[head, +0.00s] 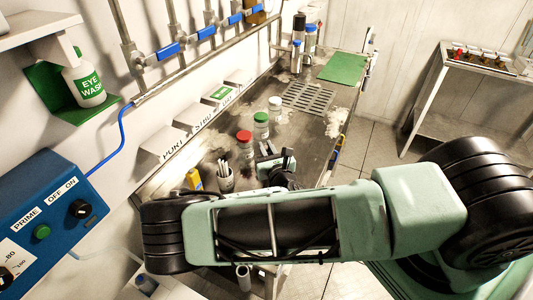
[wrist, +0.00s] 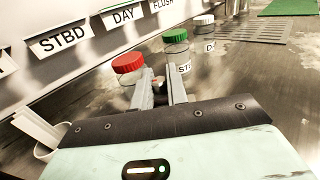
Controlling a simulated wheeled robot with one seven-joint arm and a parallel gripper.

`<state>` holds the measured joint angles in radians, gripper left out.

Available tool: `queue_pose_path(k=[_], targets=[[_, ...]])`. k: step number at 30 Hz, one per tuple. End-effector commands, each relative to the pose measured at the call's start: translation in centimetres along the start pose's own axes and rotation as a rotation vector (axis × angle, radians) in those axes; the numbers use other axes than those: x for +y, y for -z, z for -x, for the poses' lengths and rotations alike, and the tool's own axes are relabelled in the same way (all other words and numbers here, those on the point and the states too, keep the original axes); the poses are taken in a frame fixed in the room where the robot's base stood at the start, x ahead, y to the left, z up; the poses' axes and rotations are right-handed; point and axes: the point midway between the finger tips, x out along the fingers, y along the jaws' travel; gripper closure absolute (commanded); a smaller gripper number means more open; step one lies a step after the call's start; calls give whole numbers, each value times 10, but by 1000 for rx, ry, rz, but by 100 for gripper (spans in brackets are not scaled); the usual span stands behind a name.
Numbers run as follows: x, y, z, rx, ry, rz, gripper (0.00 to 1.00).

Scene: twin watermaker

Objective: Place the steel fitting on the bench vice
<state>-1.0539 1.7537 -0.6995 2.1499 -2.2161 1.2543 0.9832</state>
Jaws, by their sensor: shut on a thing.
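My gripper (wrist: 158,76) reaches forward low over the bench, its two grey fingers a little apart with a small piece between them. I take this piece for the steel fitting (wrist: 158,86); it is mostly hidden by the fingers, and its shape is unclear. In the head view my gripper (head: 272,160) is partly hidden behind my arm, right of the cup of sticks and nearer than the red-lidded jar. I cannot make out the bench vice in either view.
A red-lidded jar (wrist: 128,66) stands just ahead-left of the fingertips, with green-lidded (wrist: 175,42) and white-lidded (wrist: 204,24) jars beyond. A cup of sticks (head: 225,180) stands left. Labelled bins (head: 172,146) line the wall. A drain grille (head: 309,98) and green mat (head: 343,68) lie farther back.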

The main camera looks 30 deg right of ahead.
Motion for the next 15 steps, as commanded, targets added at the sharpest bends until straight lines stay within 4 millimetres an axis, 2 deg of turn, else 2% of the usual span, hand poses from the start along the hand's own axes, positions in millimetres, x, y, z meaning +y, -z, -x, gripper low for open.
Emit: queue_pose_path(k=[3, 6, 15], targets=[[0, 17, 0, 0, -2, 2, 100], [0, 25, 0, 0, -1, 1, 100], [0, 27, 0, -1, 0, 0, 100]])
